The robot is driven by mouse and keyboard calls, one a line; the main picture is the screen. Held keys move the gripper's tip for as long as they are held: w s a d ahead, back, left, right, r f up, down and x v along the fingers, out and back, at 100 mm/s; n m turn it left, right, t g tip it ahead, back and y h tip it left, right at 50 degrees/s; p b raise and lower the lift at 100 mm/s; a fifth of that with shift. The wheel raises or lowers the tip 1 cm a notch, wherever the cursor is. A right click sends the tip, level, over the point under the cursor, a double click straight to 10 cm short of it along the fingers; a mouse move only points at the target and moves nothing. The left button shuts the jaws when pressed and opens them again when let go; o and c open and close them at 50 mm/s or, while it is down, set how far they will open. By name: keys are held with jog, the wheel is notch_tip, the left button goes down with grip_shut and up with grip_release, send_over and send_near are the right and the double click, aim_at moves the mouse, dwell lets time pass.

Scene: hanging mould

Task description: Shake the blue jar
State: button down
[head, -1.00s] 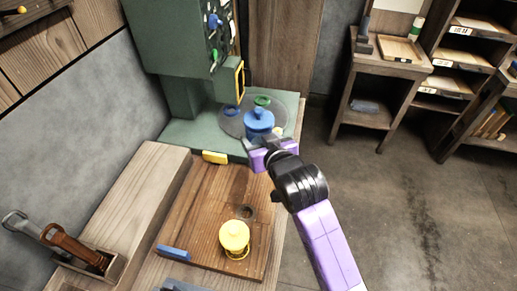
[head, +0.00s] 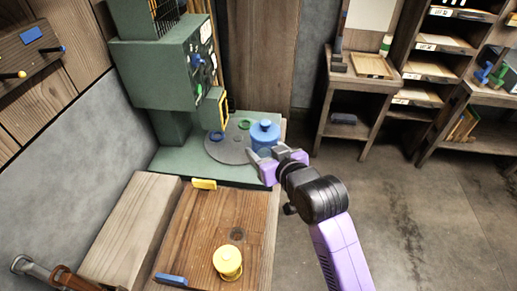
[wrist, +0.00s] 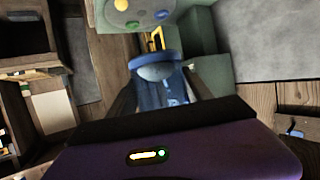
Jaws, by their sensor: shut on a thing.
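The blue jar (head: 265,134) has a lid with a knob and is at the right side of the green machine's base in the head view. My gripper (head: 268,160) is shut on the jar from the near side. In the wrist view the blue jar (wrist: 165,85) sits between my two dark fingers, with its lower part hidden by my purple gripper body. I cannot tell from the head view how far the jar is above the base.
The green machine (head: 165,75) stands behind, with a grey round plate (head: 228,150) on its base bearing blue and green rings. A yellow jar (head: 228,261) stands on the wooden board (head: 205,225). Shelves (head: 440,45) stand at the right; open floor lies before them.

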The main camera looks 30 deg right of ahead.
aim_at(267, 130)
jog(key=shift+r, duration=0.2)
notch_tip(267, 130, up, 7)
jog(key=p, duration=0.3)
jog(key=shift+f, duration=0.15)
notch_tip(267, 130, down, 7)
jog(key=b, duration=0.4)
jog(key=shift+r, duration=0.25)
notch_tip(267, 130, up, 7)
jog(key=p, duration=0.4)
jog(key=shift+f, duration=0.1)
